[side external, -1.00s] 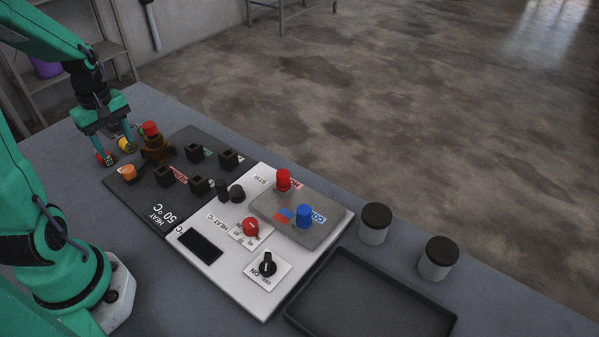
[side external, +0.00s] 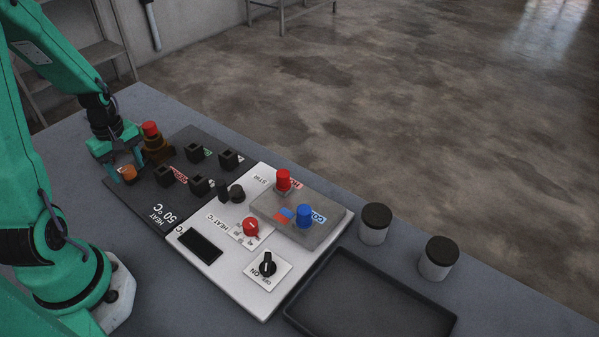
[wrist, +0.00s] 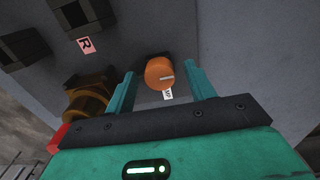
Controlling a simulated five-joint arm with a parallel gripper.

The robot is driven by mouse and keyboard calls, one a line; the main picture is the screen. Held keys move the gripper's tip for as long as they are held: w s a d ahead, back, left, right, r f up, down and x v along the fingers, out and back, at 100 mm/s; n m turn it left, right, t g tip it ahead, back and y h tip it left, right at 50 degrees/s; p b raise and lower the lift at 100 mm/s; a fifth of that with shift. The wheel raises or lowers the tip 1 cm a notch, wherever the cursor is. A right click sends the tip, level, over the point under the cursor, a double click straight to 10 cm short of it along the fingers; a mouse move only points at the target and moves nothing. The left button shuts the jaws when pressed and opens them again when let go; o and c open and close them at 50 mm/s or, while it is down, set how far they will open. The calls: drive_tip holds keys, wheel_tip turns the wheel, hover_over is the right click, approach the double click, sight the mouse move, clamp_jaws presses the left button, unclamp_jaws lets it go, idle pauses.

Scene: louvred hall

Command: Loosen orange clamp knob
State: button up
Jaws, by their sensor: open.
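The orange clamp knob (side external: 129,172) stands on the left end of the dark panel (side external: 150,200). In the wrist view the orange knob (wrist: 160,73) shows a pale line on its face and a small white label beside it. My gripper (side external: 128,172) is open around the knob, with one finger on each side. In the wrist view the gripper fingers (wrist: 160,80) stand apart from the knob, with a gap on both sides. I cannot tell how far the fingertips are above the panel.
A brown fitting with a red cap (side external: 151,130) stands close beside my gripper. Several black square holders (side external: 193,152) rise from the dark panel. A white panel (side external: 262,300) with red, blue and black knobs, two black-lidded jars (side external: 375,222) and an empty black tray (side external: 370,300) lie to the right.

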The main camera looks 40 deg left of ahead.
drive_tip(key=shift+f, duration=0.85)
clamp_jaws()
